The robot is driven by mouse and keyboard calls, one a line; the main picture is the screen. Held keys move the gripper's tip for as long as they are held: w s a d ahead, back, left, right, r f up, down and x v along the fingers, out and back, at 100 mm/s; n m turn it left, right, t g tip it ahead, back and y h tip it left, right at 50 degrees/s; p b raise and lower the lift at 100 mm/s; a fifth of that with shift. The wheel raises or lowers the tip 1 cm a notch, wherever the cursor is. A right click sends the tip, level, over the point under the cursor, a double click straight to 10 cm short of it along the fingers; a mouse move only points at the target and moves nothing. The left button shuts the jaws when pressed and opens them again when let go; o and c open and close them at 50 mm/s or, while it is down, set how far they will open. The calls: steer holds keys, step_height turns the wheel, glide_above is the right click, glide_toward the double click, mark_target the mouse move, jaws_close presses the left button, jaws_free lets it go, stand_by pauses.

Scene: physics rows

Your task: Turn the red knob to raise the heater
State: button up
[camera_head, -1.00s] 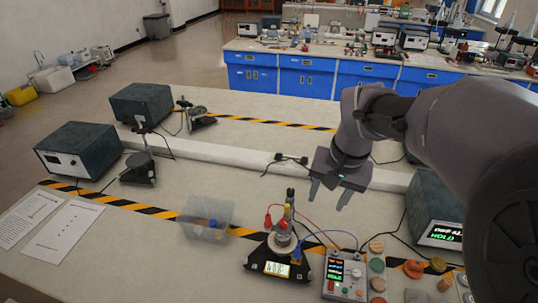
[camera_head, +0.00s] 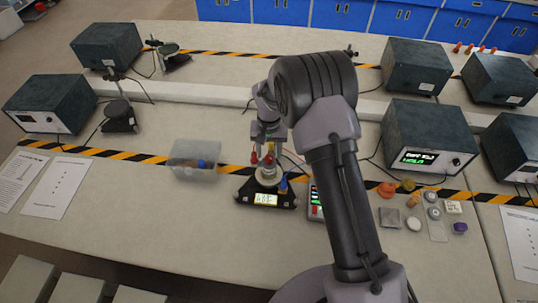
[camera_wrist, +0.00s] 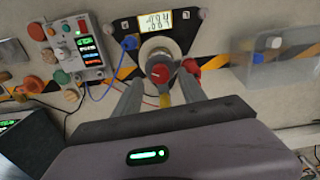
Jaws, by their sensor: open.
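The red knob (camera_wrist: 158,72) sits on top of a round pale body on a black triangular base (camera_head: 246,190) with a lit display (camera_head: 265,199). The red knob also shows in the head view (camera_head: 268,159), partly hidden by my gripper. My gripper (camera_head: 267,142) is open above it. In the wrist view, my gripper's fingers (camera_wrist: 160,84) stand on either side of the knob, apart from each other. Whether they touch it I cannot tell. No separate part is clearly recognisable as the heater.
A red plug (camera_wrist: 191,66) and a blue plug (camera_wrist: 129,42) sit close beside the knob, with wires. A control box (camera_wrist: 82,47) with buttons stands beside the base. A clear bin (camera_head: 193,161) stands left. Small loose parts lie right.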

steer(key=shift+f, duration=1.05)
steer(key=shift+c, duration=0.4)
jaws_close()
